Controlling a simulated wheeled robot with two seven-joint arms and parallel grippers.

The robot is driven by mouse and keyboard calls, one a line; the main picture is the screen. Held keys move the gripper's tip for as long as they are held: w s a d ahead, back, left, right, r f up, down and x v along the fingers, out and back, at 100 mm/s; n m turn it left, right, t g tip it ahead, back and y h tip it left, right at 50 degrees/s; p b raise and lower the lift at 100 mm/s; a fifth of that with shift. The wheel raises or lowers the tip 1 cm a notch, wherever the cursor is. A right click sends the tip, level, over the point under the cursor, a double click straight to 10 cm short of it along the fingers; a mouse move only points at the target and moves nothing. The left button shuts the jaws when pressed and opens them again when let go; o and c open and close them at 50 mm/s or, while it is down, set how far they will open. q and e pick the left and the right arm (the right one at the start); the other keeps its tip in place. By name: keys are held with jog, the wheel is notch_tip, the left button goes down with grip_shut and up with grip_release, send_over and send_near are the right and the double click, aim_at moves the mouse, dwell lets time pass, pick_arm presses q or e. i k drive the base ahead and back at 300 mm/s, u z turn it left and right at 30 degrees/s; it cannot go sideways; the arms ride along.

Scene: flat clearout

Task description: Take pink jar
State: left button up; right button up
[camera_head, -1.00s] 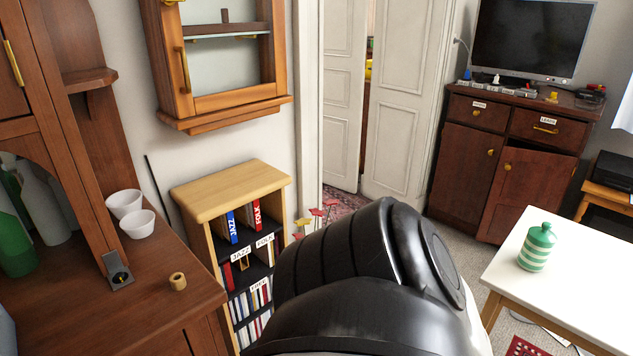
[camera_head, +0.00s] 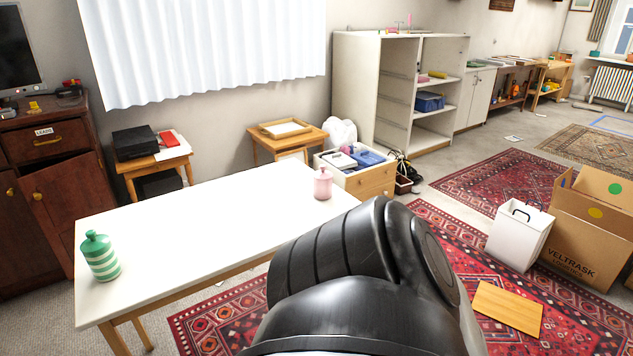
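The pink jar (camera_head: 323,184) stands upright on the far right end of the white table (camera_head: 205,222), with a small knobbed lid. A green and white striped jar (camera_head: 101,257) stands on the same table near its left end. A black arm link of mine fills the lower middle of the view and covers part of the table's right side. Neither of my grippers shows in the view, and nothing touches the pink jar.
Behind the table are a side table with a black device (camera_head: 137,143), a wooden stool with a tray (camera_head: 285,128) and a drawer box (camera_head: 367,178). At right, a white bin (camera_head: 518,238), a cardboard box (camera_head: 585,235) and a wooden board (camera_head: 508,308) lie on or around red rugs.

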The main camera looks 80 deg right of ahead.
aim_at(322, 190)
jog(key=z, duration=3.4)
jog(key=i, duration=1.6)
jog(key=u, duration=2.35)
